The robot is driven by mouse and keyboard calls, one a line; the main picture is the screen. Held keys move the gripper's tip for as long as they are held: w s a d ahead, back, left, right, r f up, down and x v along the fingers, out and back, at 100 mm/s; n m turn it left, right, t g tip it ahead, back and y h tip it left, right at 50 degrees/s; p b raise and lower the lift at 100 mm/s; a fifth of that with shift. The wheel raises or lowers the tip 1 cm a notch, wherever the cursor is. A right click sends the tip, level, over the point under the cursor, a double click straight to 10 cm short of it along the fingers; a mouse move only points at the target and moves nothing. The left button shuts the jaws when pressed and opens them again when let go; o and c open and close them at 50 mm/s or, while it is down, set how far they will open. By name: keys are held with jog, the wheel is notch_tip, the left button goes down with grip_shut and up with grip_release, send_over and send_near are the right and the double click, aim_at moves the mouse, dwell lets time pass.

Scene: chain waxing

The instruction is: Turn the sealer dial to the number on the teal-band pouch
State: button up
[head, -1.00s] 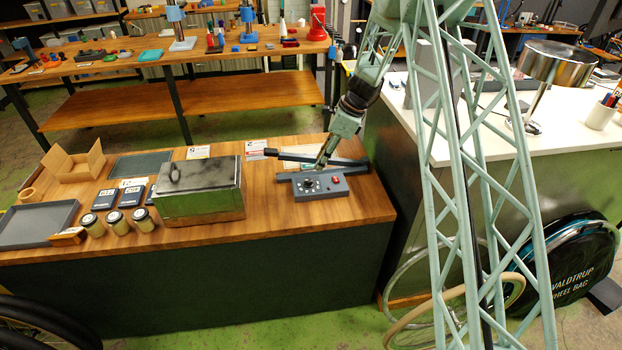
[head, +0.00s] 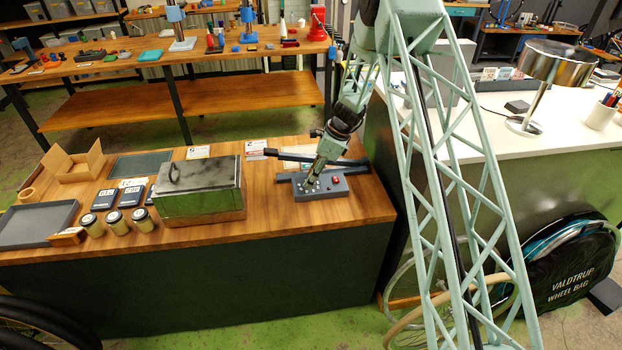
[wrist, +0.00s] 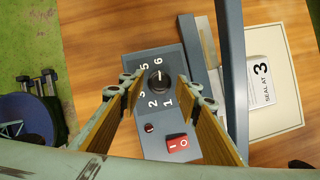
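The grey sealer (head: 342,190) lies at the right end of the wooden bench. In the wrist view its black dial (wrist: 157,80) is ringed by white numbers; 1, 2, 5 and 6 read clearly. The dial's exact setting is hard to tell. My gripper (wrist: 159,92) is open, with one finger on each side of the dial and visible gaps to it. In the head view my gripper (head: 309,185) is low over the sealer. A cream sheet or pouch (wrist: 284,115) beyond the sealer's bar carries a white label (wrist: 261,80) reading "SEAL AT 3". No teal band is visible on it.
A red rocker switch (wrist: 177,143) is beside the dial. The sealer's long grey bar (wrist: 232,70) runs close to the right finger. A metal lidded box (head: 200,205) stands left of the sealer, with jars (head: 118,222), dark packets (head: 131,196) and a grey tray (head: 38,224) further left.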

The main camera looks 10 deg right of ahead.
jog(key=shift+f, duration=0.15)
jog(key=shift+c, duration=0.7)
jog(key=c, duration=0.7)
